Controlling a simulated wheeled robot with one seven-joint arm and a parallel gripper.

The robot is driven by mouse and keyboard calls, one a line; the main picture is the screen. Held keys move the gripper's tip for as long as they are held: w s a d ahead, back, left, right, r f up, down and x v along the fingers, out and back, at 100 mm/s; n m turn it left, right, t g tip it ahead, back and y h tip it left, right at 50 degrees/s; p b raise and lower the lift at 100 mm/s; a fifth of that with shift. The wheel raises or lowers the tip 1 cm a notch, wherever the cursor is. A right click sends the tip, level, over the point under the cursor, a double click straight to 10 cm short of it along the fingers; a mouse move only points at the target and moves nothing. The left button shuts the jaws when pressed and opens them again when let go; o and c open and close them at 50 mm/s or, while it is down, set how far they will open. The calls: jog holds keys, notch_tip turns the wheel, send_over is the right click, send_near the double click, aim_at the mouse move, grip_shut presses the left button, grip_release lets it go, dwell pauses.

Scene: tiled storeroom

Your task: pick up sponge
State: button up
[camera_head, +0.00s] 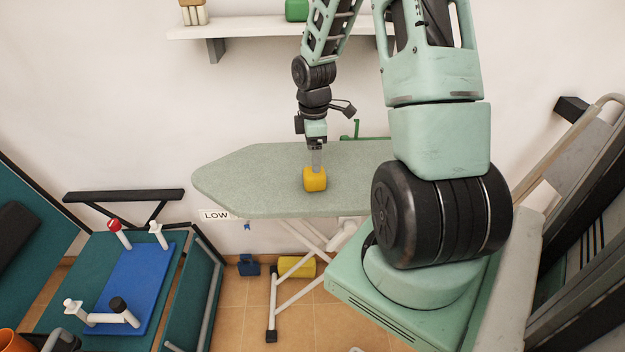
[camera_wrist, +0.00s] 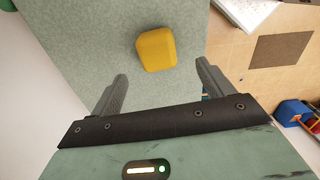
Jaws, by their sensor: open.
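The sponge (camera_head: 315,180) is a yellow block on the grey-green ironing board, near the board's front edge. The sponge also shows in the wrist view (camera_wrist: 157,49), ahead of the fingertips and roughly between their lines. My gripper (camera_head: 316,160) hangs above the sponge, pointing down. In the wrist view its two fingers (camera_wrist: 160,80) are spread apart with nothing between them.
The ironing board (camera_head: 240,175) is otherwise mostly bare, with a green thing (camera_head: 356,133) at its back edge. A wall shelf (camera_head: 250,27) is behind my arm. A teal cart (camera_head: 60,285) with a blue board (camera_head: 135,285) stands at left. A yellow cylinder (camera_head: 297,267) lies on the floor below.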

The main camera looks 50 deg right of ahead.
aim_at(312, 177)
jog(key=f, duration=0.9)
jog(key=shift+w+f+p, duration=0.1)
jog(key=shift+w+p, duration=0.1)
jog(key=shift+p, duration=0.2)
jog(key=c, duration=1.1)
